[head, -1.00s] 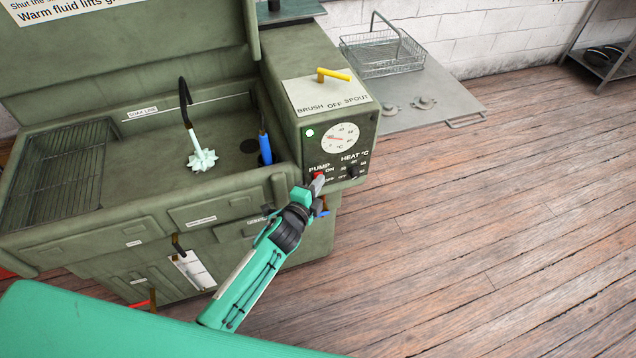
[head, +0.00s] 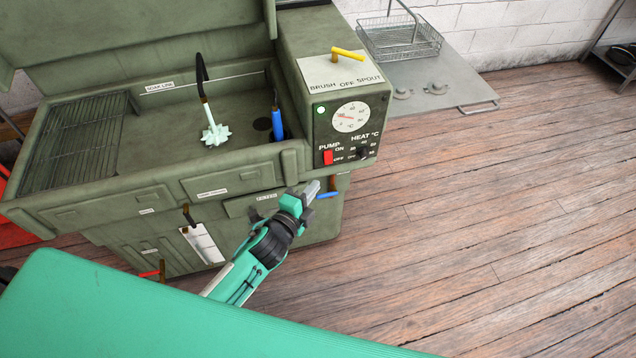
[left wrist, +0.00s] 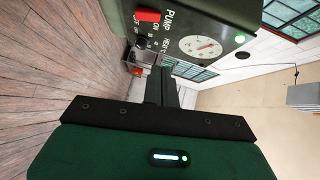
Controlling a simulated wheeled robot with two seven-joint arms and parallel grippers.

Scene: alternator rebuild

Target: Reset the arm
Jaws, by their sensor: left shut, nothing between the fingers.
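My left gripper (head: 309,191) is shut and empty. In the head view it is in front of the green parts washer, below the control panel and apart from the red pump switch (head: 327,157). In the left wrist view the closed fingers (left wrist: 161,88) point toward the panel, and the red pump switch (left wrist: 148,15) shows at the top. The panel also carries a round gauge (head: 351,117), a lit green lamp (head: 321,110) and a black heat knob (head: 362,152). My right gripper is not in view.
The washer basin (head: 160,120) is open, with a spout and a blue brush inside. A yellow lever (head: 346,53) sits on the panel top. A wire basket (head: 400,40) stands on a grey side shelf (head: 440,78). The wooden floor to the right is clear.

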